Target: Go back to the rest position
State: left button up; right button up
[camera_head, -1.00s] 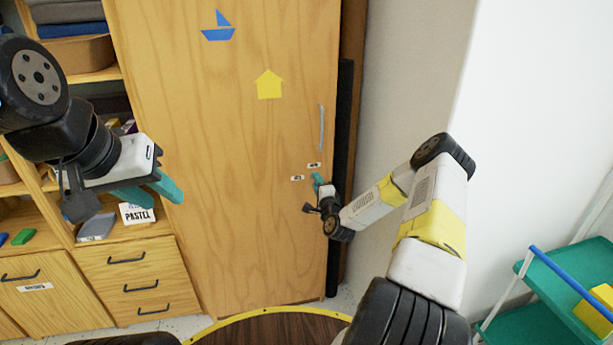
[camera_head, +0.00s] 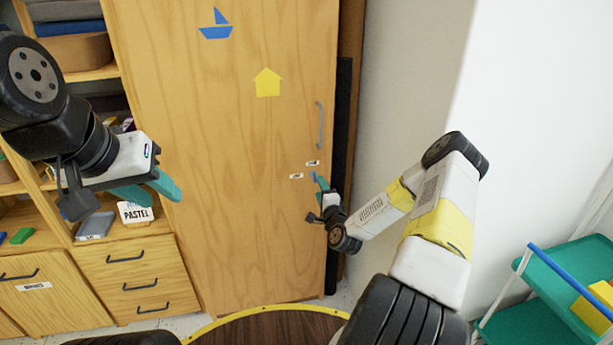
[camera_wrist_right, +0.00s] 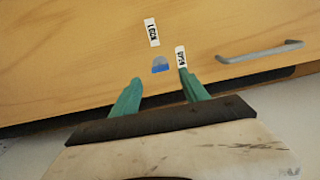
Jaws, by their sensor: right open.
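My left gripper (camera_head: 156,190) has teal fingers and hangs at the left of the head view, in front of the shelf unit. Its fingers are apart and nothing shows between them. My right gripper (camera_head: 318,188) is at the lower right part of the wooden cabinet door (camera_head: 230,140), near its handle (camera_head: 320,125). In the right wrist view its two teal fingers (camera_wrist_right: 160,95) are spread with nothing between them. Beyond the fingertips is a small blue and grey lock piece (camera_wrist_right: 160,64) between a LOCK label (camera_wrist_right: 152,32) and a second label (camera_wrist_right: 181,57). The door looks shut.
An open shelf unit with drawers (camera_head: 135,265) stands at the left. A PASTEL box (camera_head: 136,213) sits on it. A white wall (camera_head: 540,120) is on the right. A teal cart (camera_head: 560,285) with a yellow item stands at the lower right.

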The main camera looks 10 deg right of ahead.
jog(key=shift+s, duration=1.15)
jog(key=s+a+r+n+g, duration=0.2)
jog(key=r+n+g, duration=0.1)
jog(key=r+n, duration=0.3)
jog(key=s+a+r+n+g+y, duration=0.1)
jog(key=s+a+r+n+g, duration=0.15)
jog(key=r, duration=0.45)
jog(key=s+a+r+n+g, duration=0.1)
jog(key=s+r+n+g, duration=0.2)
jog(key=r+n, duration=0.35)
jog(key=s+a+r+n+g, duration=0.1)
jog(key=s+r, duration=0.3)
jog(key=s, duration=0.5)
jog(key=s+a+r+n+g, duration=0.1)
jog(key=s+r, duration=0.3)
jog(key=s, duration=0.6)
jog(key=s+a+r+n+g, duration=0.1)
jog(key=s+r, duration=0.3)
jog(key=s, duration=0.5)
jog(key=shift+s+y, duration=0.3)
